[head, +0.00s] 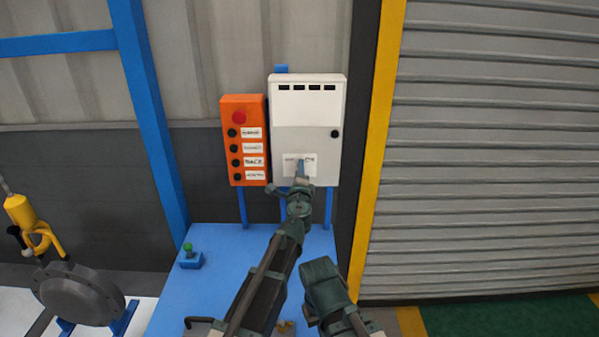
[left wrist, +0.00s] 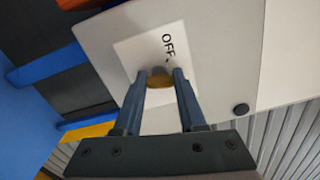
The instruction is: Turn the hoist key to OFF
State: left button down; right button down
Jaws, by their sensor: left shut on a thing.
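A pale grey control cabinet (head: 308,125) hangs on the wall, with a white label plate (head: 288,160) low on its door. My left gripper (head: 301,168) reaches up to this plate and hides most of it. In the left wrist view my two fingers (left wrist: 165,80) are closed around a small brass-coloured key (left wrist: 159,82) at the plate (left wrist: 130,50). The word OFF shows just above the key. The key's pointing direction cannot be told. My right arm shows only in part at the lower middle of the head view; its fingers are not seen.
An orange button box (head: 243,140) with a red button hangs just left of the cabinet. A blue bench (head: 220,250) stands below, with a small green-topped item (head: 188,250). A grey flanged shell (head: 80,293) and yellow hoist hook (head: 40,235) are at left. A roller shutter (head: 490,150) is at right.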

pick_arm(q)
jog(key=n, duration=0.5)
jog(key=shift+a+n, duration=0.1)
jog(key=shift+n, duration=0.3)
jog(key=n, duration=0.5)
jog(key=shift+f, duration=0.1)
jog(key=shift+s+n, duration=0.1)
jog(key=shift+n, duration=0.3)
jog(key=shift+c, duration=2.4)
grip_release()
